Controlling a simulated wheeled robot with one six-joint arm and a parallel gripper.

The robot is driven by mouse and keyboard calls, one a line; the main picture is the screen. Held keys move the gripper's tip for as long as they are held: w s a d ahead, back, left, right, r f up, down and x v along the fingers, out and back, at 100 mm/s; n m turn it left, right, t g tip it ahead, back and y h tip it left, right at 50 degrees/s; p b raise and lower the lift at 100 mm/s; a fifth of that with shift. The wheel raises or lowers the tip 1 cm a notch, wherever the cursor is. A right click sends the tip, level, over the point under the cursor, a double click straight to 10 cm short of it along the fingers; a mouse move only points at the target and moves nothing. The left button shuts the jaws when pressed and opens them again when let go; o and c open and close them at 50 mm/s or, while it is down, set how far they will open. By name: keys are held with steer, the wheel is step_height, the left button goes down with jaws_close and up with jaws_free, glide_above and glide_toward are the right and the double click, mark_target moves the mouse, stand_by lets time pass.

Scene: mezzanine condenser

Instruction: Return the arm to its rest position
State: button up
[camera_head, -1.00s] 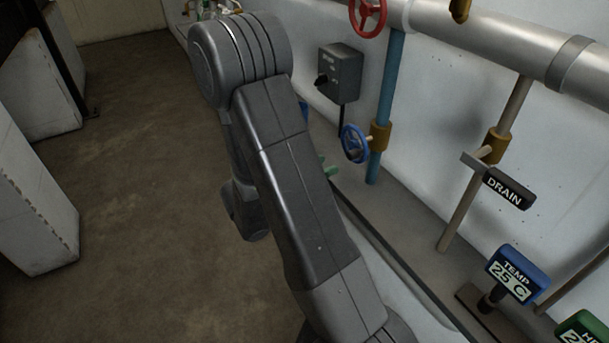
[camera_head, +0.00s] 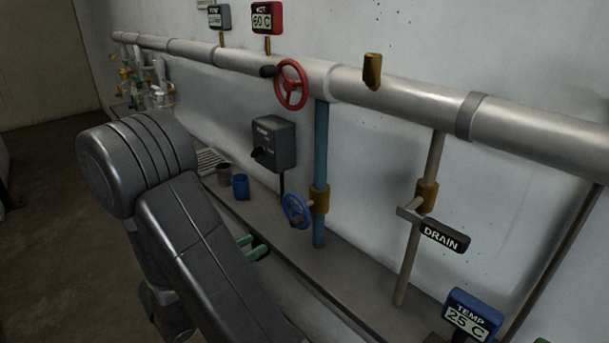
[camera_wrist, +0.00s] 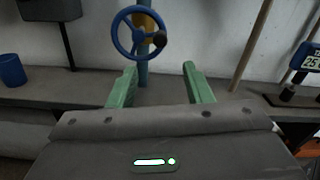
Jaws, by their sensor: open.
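My arm rises at the left of the head view, its dark grey links bent over at the elbow. My gripper (camera_head: 254,247) shows only in part behind the arm, as green fingers near the ledge. In the wrist view my gripper (camera_wrist: 159,85) has its two green fingers wide apart with nothing between them. A blue handwheel (camera_wrist: 139,32) on a pipe stands beyond the fingers, apart from them. It also shows in the head view (camera_head: 296,209).
A ledge (camera_head: 365,273) runs along the wall with a blue cup (camera_head: 240,187) on it. Above are a switch box (camera_head: 274,144), a red handwheel (camera_head: 291,85) and a thick pipe (camera_head: 420,100). A DRAIN lever (camera_head: 445,236) and a TEMP display (camera_head: 472,314) are at right. Floor at left is clear.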

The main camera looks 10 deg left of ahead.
mark_target(291, 224)
steer(key=p+x, duration=0.2)
steer(key=x, duration=1.1)
steer(key=shift+w+d+p, duration=0.2)
steer(key=shift+p, duration=0.1)
